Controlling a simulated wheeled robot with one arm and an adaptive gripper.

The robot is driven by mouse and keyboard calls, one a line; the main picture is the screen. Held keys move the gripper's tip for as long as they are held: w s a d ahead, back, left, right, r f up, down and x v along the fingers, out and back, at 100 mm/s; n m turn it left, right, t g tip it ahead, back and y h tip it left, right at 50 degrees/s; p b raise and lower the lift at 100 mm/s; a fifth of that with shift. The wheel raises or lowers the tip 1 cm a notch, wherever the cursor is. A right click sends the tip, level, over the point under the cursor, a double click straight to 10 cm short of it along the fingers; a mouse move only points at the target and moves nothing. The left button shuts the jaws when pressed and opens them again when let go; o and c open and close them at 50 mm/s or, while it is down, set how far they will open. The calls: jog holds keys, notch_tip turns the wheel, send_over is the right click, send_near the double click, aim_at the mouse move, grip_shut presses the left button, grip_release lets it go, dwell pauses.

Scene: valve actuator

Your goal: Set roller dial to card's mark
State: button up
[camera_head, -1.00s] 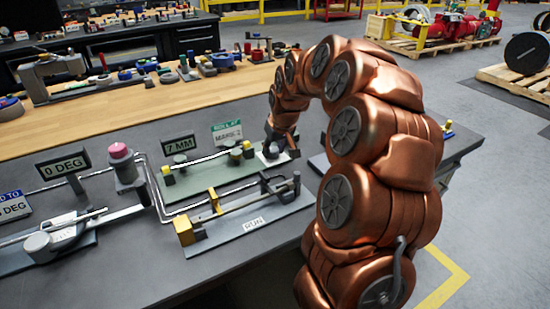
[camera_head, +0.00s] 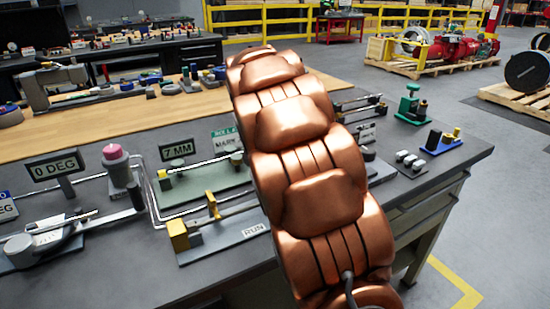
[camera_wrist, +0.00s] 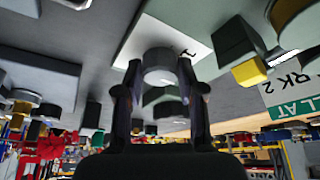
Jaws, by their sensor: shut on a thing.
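The card (camera_head: 226,139) is green and white and stands at the back of the bench, partly behind my arm. In the wrist view the card (camera_wrist: 292,88) is upside down and reads "RK 2" and "LL AT". A grey round knob (camera_wrist: 158,67), seemingly the roller dial, sits between the fingers of my gripper (camera_wrist: 160,95), which is shut on it. A pale plate (camera_wrist: 190,22) with a dark mark lies beside the knob. In the head view my arm hides the gripper and the knob. The dial's setting cannot be read.
A green base plate (camera_head: 205,190) with a "7 MM" sign (camera_head: 176,150) stands left of my arm. The "RUN" fixture (camera_head: 225,238) lies in front of it. A pink-topped post (camera_head: 115,153) and "0 DEG" sign (camera_head: 55,166) are further left. Small fixtures, including a blue one (camera_head: 440,145), are at right.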

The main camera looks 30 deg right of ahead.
jog(key=shift+w+m+g+h, duration=0.1)
jog(key=shift+m+g+h, duration=0.2)
jog(key=shift+m, duration=0.7)
jog(key=o, duration=1.1)
jog(key=shift+o, duration=0.2)
jog(key=v, duration=1.2)
jog(key=shift+d, duration=0.1)
